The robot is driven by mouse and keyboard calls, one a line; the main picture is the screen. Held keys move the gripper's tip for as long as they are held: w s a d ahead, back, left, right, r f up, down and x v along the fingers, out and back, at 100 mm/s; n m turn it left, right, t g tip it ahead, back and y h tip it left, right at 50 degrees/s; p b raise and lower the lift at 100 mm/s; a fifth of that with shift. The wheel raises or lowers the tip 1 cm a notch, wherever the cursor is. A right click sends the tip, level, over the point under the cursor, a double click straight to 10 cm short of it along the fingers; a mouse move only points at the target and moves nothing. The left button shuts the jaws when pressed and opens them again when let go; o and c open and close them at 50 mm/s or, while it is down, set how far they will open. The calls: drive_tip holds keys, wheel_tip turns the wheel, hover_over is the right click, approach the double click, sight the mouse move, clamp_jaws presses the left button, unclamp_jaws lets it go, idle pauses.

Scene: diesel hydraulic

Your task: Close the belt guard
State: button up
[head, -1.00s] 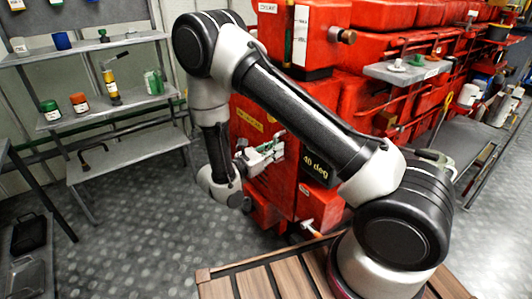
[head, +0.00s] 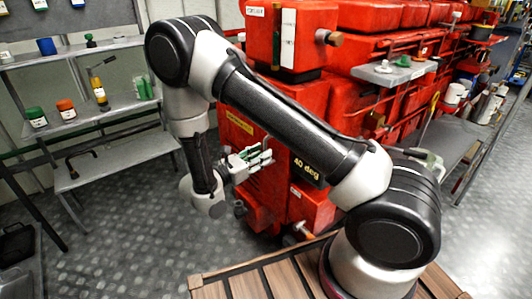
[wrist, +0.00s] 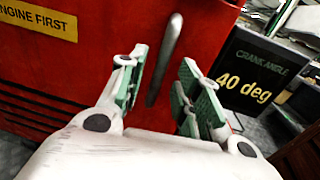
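A red panel with a yellow "ENGINE FIRST" label, apparently the belt guard (wrist: 110,55), fills the left and middle of the wrist view. A grey bar handle (wrist: 166,58) stands on it, slanted. My gripper (wrist: 160,82) is open, with green-padded fingers on either side of the handle's lower part in the picture. I cannot tell whether either finger touches it. In the head view my gripper (head: 250,160) is in front of the red machine, and the guard (head: 238,124) is partly hidden by my arm. How far the guard stands open is unclear.
A black "CRANK ANGLE 40 deg" display (wrist: 248,78) is right of the gripper. Grey shelves (head: 95,118) with bottles stand at the left. A small grey shelf (head: 395,72) juts from the machine. The floor (head: 125,220) between shelves and machine is clear.

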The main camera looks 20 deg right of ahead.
drive_tip(key=v, duration=0.8)
drive_tip(key=shift+s+a, duration=0.2)
drive_tip(key=shift+a, duration=0.1)
drive_tip(key=s+d+m+g+y, duration=0.3)
drive_tip(key=s+d+m+g, duration=0.35)
drive_tip(key=s, duration=0.25)
drive_tip(key=s+d+r+m+t+y, duration=0.1)
drive_tip(key=s+d+r+m+y, duration=0.3)
drive_tip(key=r, duration=0.5)
drive_tip(key=s+d+r+m+t+y, duration=0.1)
drive_tip(key=s+d+r+m+y, duration=0.4)
drive_tip(key=r, duration=0.3)
drive_tip(key=s+d+r+m+t+y, duration=0.2)
drive_tip(key=s+d+r+m+y, duration=0.2)
drive_tip(key=r+m, duration=0.3)
wheel_tip(320, 180, up, 3)
drive_tip(key=shift+s+d+f+y, duration=0.2)
drive_tip(key=shift+s+d+y, duration=0.15)
drive_tip(key=shift+d, duration=0.3)
